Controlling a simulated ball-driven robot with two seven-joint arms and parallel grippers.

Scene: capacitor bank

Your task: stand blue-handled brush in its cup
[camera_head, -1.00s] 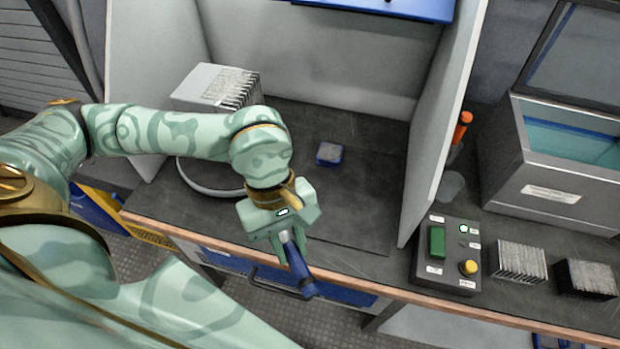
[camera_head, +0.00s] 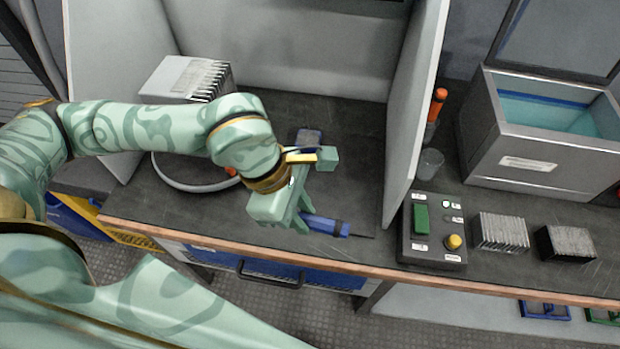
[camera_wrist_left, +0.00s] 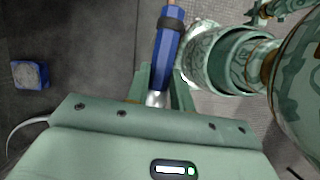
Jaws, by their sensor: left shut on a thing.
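The blue-handled brush (camera_head: 325,226) is in my left gripper (camera_head: 300,222), which is shut on it. In the head view the brush lies roughly level, its blue end pointing right over the bench's front part. The left wrist view also shows its blue handle (camera_wrist_left: 167,55) standing out from between the fingers; the gripped end is partly hidden by them. A small clear cup (camera_head: 430,164) stands on the bench right of the white partition, well to the right of the brush and apart from it. It looks empty. My right gripper is not seen.
The white partition (camera_head: 412,110) rises between the brush and the cup. An orange-handled tool (camera_head: 437,104) stands behind the cup. A control box (camera_head: 433,232) is in front of it, and a metal tank (camera_head: 535,150) to the right.

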